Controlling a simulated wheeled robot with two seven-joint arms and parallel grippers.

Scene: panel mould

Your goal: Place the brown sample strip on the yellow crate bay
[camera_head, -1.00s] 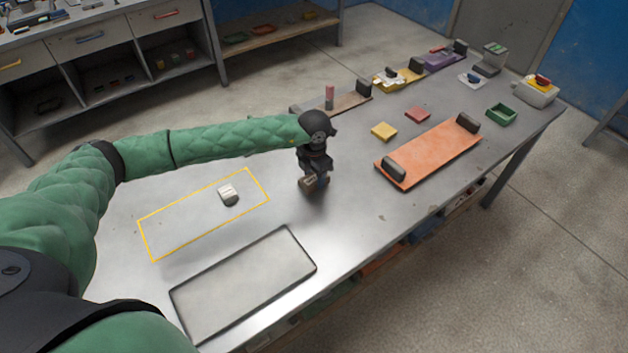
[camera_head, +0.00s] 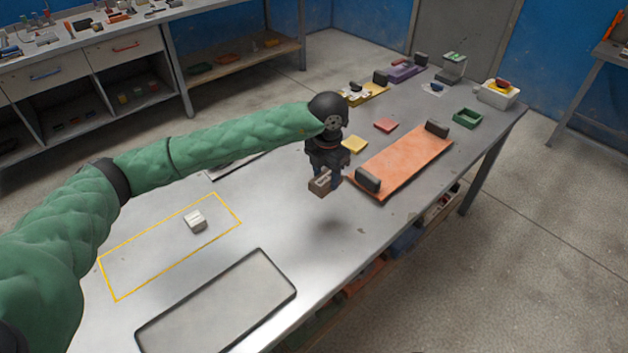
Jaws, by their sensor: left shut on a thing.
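My left gripper (camera_head: 321,174) is shut on a small brown block with a pale top, which looks like the brown sample strip (camera_head: 319,187). It is held above the table, with a soft shadow on the tabletop below it. The gripper's wrist hides part of the strip and of the table behind. A yellow board with white pieces and a dark block (camera_head: 367,93) lies far back, beyond the gripper; it may be the yellow crate bay. A yellow outlined rectangle (camera_head: 118,300) is marked on the table at left. My right gripper is not in view.
An orange board with two dark blocks (camera_head: 405,160) lies right of the gripper. Yellow (camera_head: 354,145) and red (camera_head: 386,125) pads lie behind. A pale block (camera_head: 195,220) stands in the outline. A dark-rimmed panel (camera_head: 220,308) lies in front. The tabletop below the gripper is clear.

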